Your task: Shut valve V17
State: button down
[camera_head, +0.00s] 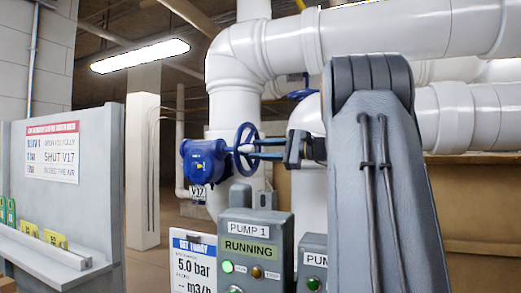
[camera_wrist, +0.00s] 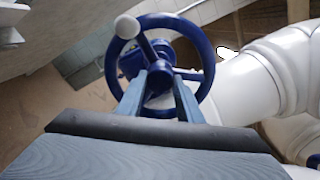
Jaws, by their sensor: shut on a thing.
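Valve V17 has a blue body (camera_head: 205,161) on the white pipework, with a tag (camera_head: 197,191) reading "V17" below it. Its blue handwheel (camera_head: 245,148) faces right, towards my gripper (camera_head: 256,149). In the wrist view the round rim of the handwheel (camera_wrist: 205,55) fills the upper middle, with a white-ended crank handle (camera_wrist: 127,27) at upper left. My gripper's two fingers (camera_wrist: 161,82) reach in at the wheel's middle and are shut on the handwheel. Which part lies between the fingertips is hard to tell.
A grey box labelled "PUMP 1" (camera_head: 248,231) reads "RUNNING" with a green light, below the wheel. A white board (camera_head: 196,262) shows "5.0 bar". A sign (camera_head: 53,152) at left says "SHUT V17". Large white pipes (camera_head: 400,35) run above and behind.

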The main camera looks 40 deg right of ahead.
jog(key=c, duration=1.3)
grip_release()
jog(key=shift+o, duration=0.2)
jog(key=b+v, duration=0.2)
jog(key=v, duration=0.5)
jog(key=shift+s+d+b, duration=0.2)
jog(key=shift+s+b, duration=0.15)
jog(key=shift+b, duration=0.05)
